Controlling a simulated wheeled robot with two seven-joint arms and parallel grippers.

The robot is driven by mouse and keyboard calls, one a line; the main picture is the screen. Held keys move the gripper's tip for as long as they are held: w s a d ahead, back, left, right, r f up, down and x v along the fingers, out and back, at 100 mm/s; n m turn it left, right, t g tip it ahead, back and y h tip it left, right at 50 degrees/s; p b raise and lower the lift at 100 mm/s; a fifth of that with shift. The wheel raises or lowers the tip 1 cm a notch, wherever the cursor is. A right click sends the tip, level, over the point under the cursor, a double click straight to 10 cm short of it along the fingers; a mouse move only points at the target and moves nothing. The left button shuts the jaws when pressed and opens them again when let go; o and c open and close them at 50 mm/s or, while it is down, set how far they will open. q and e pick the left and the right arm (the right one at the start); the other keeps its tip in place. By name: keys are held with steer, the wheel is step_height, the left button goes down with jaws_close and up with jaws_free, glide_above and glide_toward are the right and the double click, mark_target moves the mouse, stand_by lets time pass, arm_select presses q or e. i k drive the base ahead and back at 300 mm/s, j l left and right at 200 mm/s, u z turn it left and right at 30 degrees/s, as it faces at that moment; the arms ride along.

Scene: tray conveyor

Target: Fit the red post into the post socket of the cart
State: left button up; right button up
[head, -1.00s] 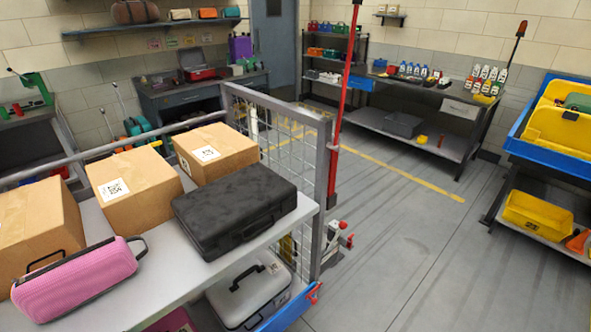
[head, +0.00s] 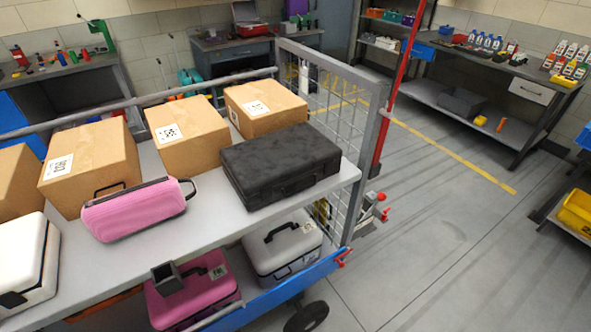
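The red post (head: 388,118) stands almost upright behind the cart's mesh end panel. The cart (head: 215,195) has a light grey deck, a grey mesh end frame and a blue lower rail. A dark, square, open-topped socket (head: 166,277) shows at the deck's near edge, below the pink case; it looks like the post socket and nothing stands in it. Neither of my grippers is in view.
Cardboard boxes (head: 187,140), a black case (head: 280,165), a pink case (head: 135,209) and a white case (head: 22,262) lie on the deck. More cases (head: 283,248) sit below. A workbench (head: 480,95) stands at back right. The floor (head: 440,240) right of the cart is clear.

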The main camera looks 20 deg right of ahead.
mark_target(91, 271)
steer(key=k+j+u, duration=0.15)
steer(key=k+u, duration=0.3)
steer(key=k, duration=0.15)
steer(key=z, duration=1.4)
